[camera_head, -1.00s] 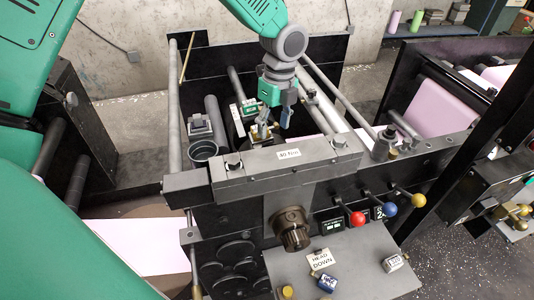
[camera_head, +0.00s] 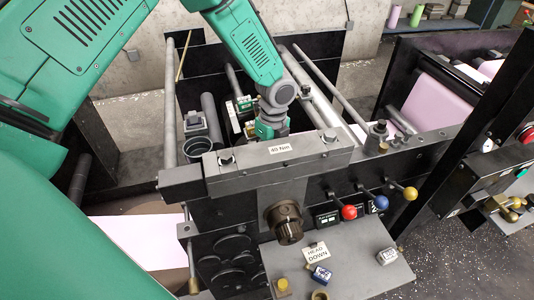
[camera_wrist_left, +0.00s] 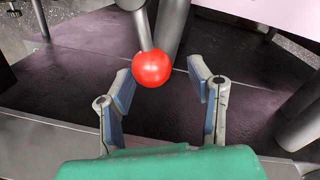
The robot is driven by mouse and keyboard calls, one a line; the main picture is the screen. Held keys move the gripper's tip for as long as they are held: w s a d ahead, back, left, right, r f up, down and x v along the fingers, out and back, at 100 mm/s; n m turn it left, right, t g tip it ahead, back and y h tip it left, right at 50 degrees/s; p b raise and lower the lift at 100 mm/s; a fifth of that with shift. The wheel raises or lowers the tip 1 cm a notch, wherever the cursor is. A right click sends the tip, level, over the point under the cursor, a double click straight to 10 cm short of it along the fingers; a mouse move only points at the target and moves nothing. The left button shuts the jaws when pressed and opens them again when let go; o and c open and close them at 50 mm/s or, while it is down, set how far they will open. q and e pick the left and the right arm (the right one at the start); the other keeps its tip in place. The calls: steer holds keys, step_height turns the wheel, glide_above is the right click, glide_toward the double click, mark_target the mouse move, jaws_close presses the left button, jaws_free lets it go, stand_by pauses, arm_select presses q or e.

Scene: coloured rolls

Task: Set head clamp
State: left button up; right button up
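A red ball knob (camera_wrist_left: 152,69) on a grey lever shows in the left wrist view. My left gripper (camera_wrist_left: 158,67) is open there, its two blue-padded fingers apart. The ball lies between and just beyond the fingertips, with a visible gap to the right finger; I cannot tell whether the left one touches it. In the head view my left wrist (camera_head: 269,122) is low behind the dark crossbar (camera_head: 240,174), which hides its fingers. I cannot match this ball with certainty to a knob in the head view. My right gripper is not in view.
The front panel carries red (camera_head: 348,212), blue (camera_head: 381,202) and yellow (camera_head: 410,193) knobbed levers. A "HEAD DOWN" label (camera_head: 316,252) lies on the sloping grey plate (camera_head: 345,265). Rollers flank my wrist, including a long grey one (camera_head: 318,92). Space there is tight.

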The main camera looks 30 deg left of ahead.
arm_select(q)
steer(key=shift+d, duration=0.2)
jaws_close()
steer(key=shift+s+a, duration=0.1)
steer(key=shift+a, duration=1)
steer(key=shift+a+n, duration=0.15)
steer(key=shift+n, duration=0.15)
steer(key=shift+w+n, duration=0.5)
steer(key=shift+w, duration=0.1)
steer(key=shift+w+d+n+h, duration=0.35)
steer(key=shift+w+n, duration=0.1)
steer(key=shift+n, duration=0.25)
steer(key=n, duration=0.1)
steer(key=w+n, duration=0.1)
steer(key=n, duration=0.1)
steer(key=shift+w+a+f+h, duration=0.1)
steer(key=shift+w+h, duration=0.15)
steer(key=shift+h, duration=0.1)
steer(key=shift+w+n, duration=0.25)
steer(key=shift+n, duration=0.65)
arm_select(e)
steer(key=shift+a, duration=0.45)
